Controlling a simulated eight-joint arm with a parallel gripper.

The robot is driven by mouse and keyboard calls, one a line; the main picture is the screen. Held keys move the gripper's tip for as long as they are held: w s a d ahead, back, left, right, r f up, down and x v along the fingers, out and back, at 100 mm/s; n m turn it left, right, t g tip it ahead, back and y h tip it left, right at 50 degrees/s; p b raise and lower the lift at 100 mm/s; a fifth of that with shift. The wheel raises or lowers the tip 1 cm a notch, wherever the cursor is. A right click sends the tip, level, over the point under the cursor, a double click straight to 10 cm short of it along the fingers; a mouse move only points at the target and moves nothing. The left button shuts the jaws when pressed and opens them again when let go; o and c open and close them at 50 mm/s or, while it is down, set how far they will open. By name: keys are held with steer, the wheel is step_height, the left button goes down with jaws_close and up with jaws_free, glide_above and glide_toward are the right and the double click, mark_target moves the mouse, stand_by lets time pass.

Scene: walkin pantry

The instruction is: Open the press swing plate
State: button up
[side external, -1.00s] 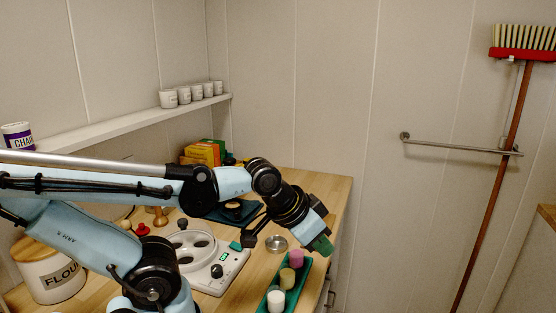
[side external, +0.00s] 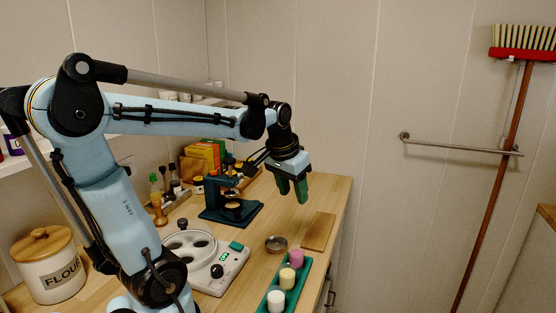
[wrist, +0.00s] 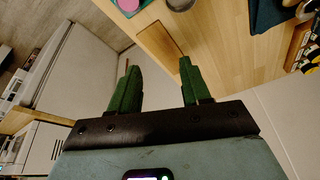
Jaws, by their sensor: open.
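The dark blue press (side external: 229,200) stands on the wooden counter at the middle of the side view. It has a flat base, an upright post and a top arm over a round pale part. I cannot tell clearly whether its swing plate is swung out. Part of a dark blue thing, likely the press, shows at the upper right of the wrist view (wrist: 268,14). My gripper (side external: 292,197) is to the right of the press, above the counter, with its green fingers pointing down. The fingers are apart and empty in the wrist view (wrist: 158,67).
A small wooden board (side external: 318,231) and a metal dish (side external: 276,244) lie near the counter's right side. A green tray (side external: 288,285) holds colored cylinders. A white device (side external: 207,260) with round wells, a flour canister (side external: 49,265), bottles (side external: 174,183) and boxes (side external: 203,155) stand around.

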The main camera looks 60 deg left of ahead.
steer(key=s+a+n+g, duration=0.2)
steer(key=s+a+n, duration=0.1)
steer(key=a, duration=0.9)
steer(key=n+g+h, duration=0.1)
steer(key=n+h, duration=0.1)
glide_toward(237, 212)
step_height(237, 212, down, 9)
steer(key=shift+w+r, duration=0.15)
steer(key=shift+r, duration=0.05)
jaws_close()
